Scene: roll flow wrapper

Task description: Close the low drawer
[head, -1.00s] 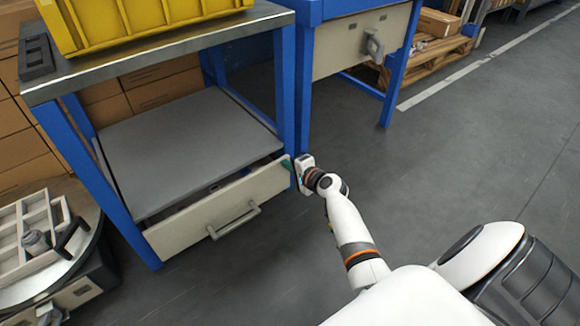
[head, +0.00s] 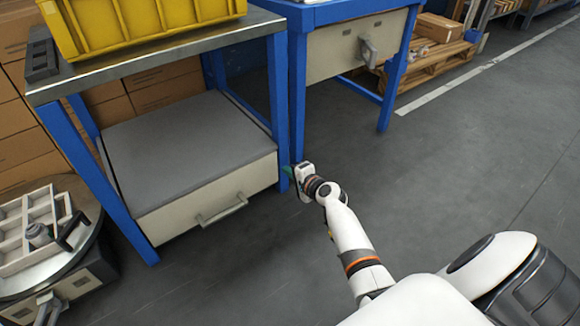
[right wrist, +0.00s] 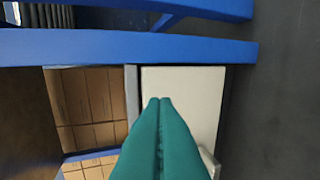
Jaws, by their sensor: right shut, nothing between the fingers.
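The low drawer has a cream front (head: 165,214) and a grey bar handle (head: 222,210). It sits under the grey lower shelf (head: 185,140) of the blue-framed workbench. In the head view its front lies along the shelf's front edge, with no opening visible above it. My right gripper (head: 287,172) is shut and empty, at the drawer's right end beside the blue leg. In the right wrist view its green fingers (right wrist: 160,103) are together in front of the cream drawer front (right wrist: 185,85); I cannot tell whether they touch it. My left gripper is out of view.
A yellow bin (head: 150,22) stands on the bench's metal top. A second blue bench with a cream drawer (head: 345,48) stands behind to the right. A round stand with a white tray (head: 30,232) is at left. The floor at right is clear.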

